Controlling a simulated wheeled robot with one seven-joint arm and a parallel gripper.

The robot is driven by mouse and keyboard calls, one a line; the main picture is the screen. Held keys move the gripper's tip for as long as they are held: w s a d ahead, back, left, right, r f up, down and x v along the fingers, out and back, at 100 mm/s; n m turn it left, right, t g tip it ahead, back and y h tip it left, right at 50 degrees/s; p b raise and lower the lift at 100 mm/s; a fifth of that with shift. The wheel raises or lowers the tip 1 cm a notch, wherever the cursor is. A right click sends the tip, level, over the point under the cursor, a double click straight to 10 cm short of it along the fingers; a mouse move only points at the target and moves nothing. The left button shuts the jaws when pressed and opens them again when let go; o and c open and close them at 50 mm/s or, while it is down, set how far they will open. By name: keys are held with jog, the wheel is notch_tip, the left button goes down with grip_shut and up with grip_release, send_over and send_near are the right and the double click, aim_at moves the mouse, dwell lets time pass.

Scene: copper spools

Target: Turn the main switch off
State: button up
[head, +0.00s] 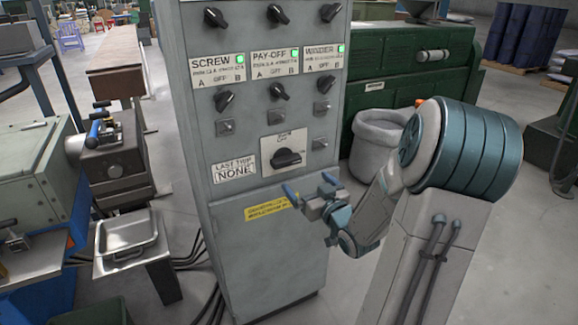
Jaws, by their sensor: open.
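The main switch (287,157) is a large black rotary knob on a pale square plate, low on the front of the grey control cabinet (268,250). Its handle lies roughly level in the picture. The small lettering above it is too blurred to read surely. My gripper (309,184) is open, with two blue fingers apart and nothing between them. It is just below and right of the switch in the picture, apart from the knob. The exact gap in depth cannot be told.
Above are smaller black knobs under SCREW (205,70), PAY-OFF (268,63) and WINDER (318,57) labels, each with a lit green lamp. A LAST TRIP NONE card (235,169) is left of the switch. A grey bin (378,150) stands right of the cabinet.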

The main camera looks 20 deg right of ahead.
aim_at(289, 164)
jog(key=w, duration=1.1)
jog(key=shift+w+a, duration=0.2)
jog(key=shift+w, duration=0.15)
jog(key=shift+c, duration=0.3)
jog(key=c, duration=0.8)
